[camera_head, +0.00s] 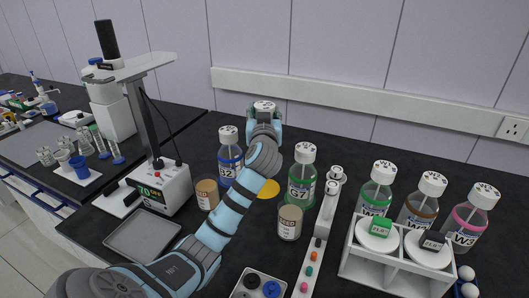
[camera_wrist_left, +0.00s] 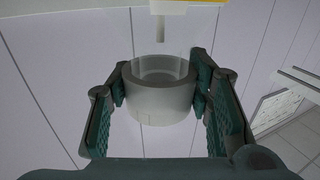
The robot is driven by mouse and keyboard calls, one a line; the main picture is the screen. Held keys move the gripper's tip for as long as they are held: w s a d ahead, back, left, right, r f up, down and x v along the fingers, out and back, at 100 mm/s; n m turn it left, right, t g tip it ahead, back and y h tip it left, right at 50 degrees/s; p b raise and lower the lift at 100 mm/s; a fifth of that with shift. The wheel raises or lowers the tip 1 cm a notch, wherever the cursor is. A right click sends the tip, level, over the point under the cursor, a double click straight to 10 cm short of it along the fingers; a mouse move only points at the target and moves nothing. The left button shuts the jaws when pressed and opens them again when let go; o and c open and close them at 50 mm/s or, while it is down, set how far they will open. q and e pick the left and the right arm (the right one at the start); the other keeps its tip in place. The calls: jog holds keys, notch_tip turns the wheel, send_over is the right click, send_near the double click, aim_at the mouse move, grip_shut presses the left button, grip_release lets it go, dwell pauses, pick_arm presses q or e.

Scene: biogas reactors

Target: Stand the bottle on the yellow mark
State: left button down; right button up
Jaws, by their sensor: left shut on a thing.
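My left gripper (camera_head: 263,127) is raised above the bench at the back middle and shut on a bottle. The bottle's white cap (camera_head: 264,106) shows above the fingers, and its body is mostly hidden behind my gripper and arm. In the left wrist view a pale, round, ring-like part (camera_wrist_left: 162,98) sits between the two fingers of the left gripper (camera_wrist_left: 160,92), with clear material around it. The yellow mark (camera_head: 267,189) is a flat disc on the black bench, below and in front of the gripper, partly covered by my forearm. The right gripper is not in view.
Bottle G2 (camera_head: 229,160) with blue liquid stands left of the mark, and bottle G7 (camera_head: 301,182) with green liquid stands right. Tan jars (camera_head: 289,224) (camera_head: 206,194) stand in front. A white rack (camera_head: 392,272) with bottles is at right. A heater stand (camera_head: 160,188) is left.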

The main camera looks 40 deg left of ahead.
pick_arm(q)
notch_tip(320, 180, down, 10)
jog(key=shift+w+f+b, duration=0.1)
jog(key=shift+f+b, duration=0.1)
jog(key=shift+b, duration=0.7)
jog(key=c, duration=1)
grip_release()
jog(key=shift+o, duration=0.9)
jog(key=shift+d, duration=0.1)
jog(key=v, duration=1.2)
jog(key=shift+p, duration=0.3)
